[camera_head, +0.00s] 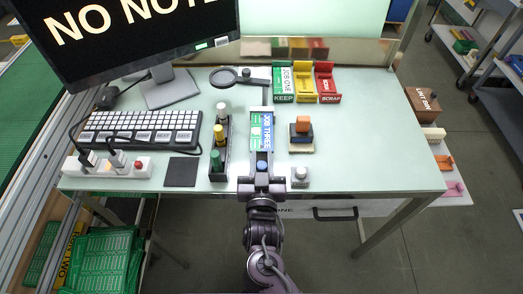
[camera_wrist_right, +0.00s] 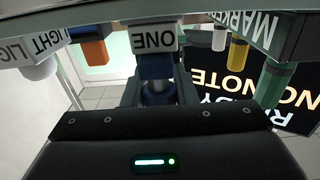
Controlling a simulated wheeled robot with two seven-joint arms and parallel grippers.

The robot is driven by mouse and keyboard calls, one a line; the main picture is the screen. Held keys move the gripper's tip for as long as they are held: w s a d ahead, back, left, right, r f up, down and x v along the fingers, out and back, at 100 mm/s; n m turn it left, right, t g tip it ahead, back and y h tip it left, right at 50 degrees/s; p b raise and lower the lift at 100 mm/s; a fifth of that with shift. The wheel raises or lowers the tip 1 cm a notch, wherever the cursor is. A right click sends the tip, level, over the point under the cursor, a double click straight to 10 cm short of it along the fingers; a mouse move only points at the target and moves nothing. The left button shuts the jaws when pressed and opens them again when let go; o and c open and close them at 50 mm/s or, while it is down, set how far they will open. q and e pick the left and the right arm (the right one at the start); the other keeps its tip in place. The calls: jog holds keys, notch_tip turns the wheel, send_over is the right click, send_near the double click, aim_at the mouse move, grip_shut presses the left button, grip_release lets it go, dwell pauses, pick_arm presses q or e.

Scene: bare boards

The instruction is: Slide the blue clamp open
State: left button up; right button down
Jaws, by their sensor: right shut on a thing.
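The blue clamp (camera_head: 262,164) is a small blue piece at the near end of a fixture holding a green and blue board marked JOB THREE (camera_head: 262,130). My right gripper (camera_head: 262,178) reaches in from the table's front edge, its fingers on either side of the clamp. In the wrist view the blue clamp (camera_wrist_right: 157,92) lies between the two dark fingers of my right gripper (camera_wrist_right: 158,95), shut on it. A white label reading ONE (camera_wrist_right: 153,40) shows just above. The fingers partly hide the clamp, so how far it has slid cannot be told. My left gripper is out of view.
A rack with white, yellow and green markers (camera_head: 219,150) stands close left of the fixture. A grey knob box (camera_head: 300,177) and a block stack (camera_head: 301,134) are close right. A magnifier (camera_head: 224,78) and trays (camera_head: 305,82) stand behind. The table's right side is clear.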

jog(key=c, duration=1.5)
grip_release()
jog(key=shift+s+f, duration=0.1)
jog(key=shift+s, duration=0.05)
jog(key=shift+c, duration=0.2)
jog(key=o, duration=0.4)
jog(key=shift+s, duration=0.1)
jog(key=shift+s, duration=0.25)
jog(key=s+b, duration=0.1)
jog(key=s, duration=0.6)
jog(key=shift+s, duration=0.15)
